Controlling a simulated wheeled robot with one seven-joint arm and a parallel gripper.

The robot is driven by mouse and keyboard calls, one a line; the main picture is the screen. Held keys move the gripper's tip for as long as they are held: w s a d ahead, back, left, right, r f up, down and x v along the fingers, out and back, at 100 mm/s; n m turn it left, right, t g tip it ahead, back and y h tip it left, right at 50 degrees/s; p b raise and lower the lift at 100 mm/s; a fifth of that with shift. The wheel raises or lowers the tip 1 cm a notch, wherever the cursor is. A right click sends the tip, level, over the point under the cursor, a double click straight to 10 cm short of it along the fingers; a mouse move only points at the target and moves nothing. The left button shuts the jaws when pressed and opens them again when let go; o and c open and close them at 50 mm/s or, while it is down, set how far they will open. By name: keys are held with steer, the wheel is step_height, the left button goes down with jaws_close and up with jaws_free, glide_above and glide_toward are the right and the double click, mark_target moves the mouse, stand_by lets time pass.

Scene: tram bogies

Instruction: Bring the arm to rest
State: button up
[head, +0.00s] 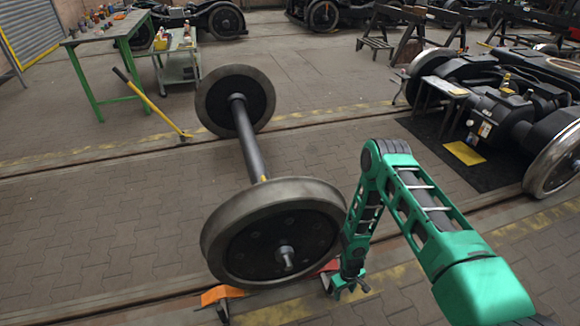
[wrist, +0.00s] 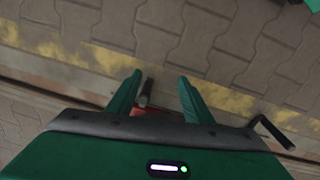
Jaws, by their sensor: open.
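My arm, green with dark joints, reaches down from the lower right in the head view. My gripper (head: 351,291) is low over the floor, just right of the near wheel of the wheelset (head: 272,235). In the wrist view my gripper (wrist: 157,88) has its two green fingers spread apart. A dark upright handle (wrist: 147,92) with a red part (wrist: 150,112) below it shows between the fingers, nearer the left one. I see no grip on it. In the head view a red wedge (head: 331,267) is partly hidden behind my gripper, by the wheel.
An orange wedge (head: 222,295) lies at the near wheel's left side. Rails and worn yellow lines cross the paved floor. A bogie (head: 490,105) on a dark mat stands at right. A green-legged workbench (head: 105,35), a trolley (head: 178,62) and a yellow-handled tool (head: 155,108) stand at back left.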

steer(key=w+d+r+m, duration=0.1)
steer(key=w+d+r, duration=0.25)
steer(key=r, duration=0.75)
steer(key=w+d+r+m+h, duration=0.15)
steer(key=d+r, duration=0.35)
steer(key=r, duration=0.6)
steer(key=w+d+r+m, duration=0.1)
steer(key=w+d+r, duration=0.3)
steer(key=r, duration=0.8)
steer(key=s+d+r+m, duration=0.2)
steer(key=s+d+r, duration=0.2)
steer(key=s+r, duration=0.7)
steer(key=s+d+r+m, duration=0.3)
steer(key=s+d+r, duration=0.25)
steer(key=r, duration=0.95)
steer(key=s+a+r+m+y, duration=0.1)
steer(key=s+r, duration=0.2)
steer(key=s, duration=0.6)
steer(key=s+a+r+m+y, duration=0.1)
steer(key=s+r, duration=0.3)
steer(key=s, duration=0.6)
steer(key=shift+a+r+m, duration=0.25)
steer(key=shift+a+m, duration=0.3)
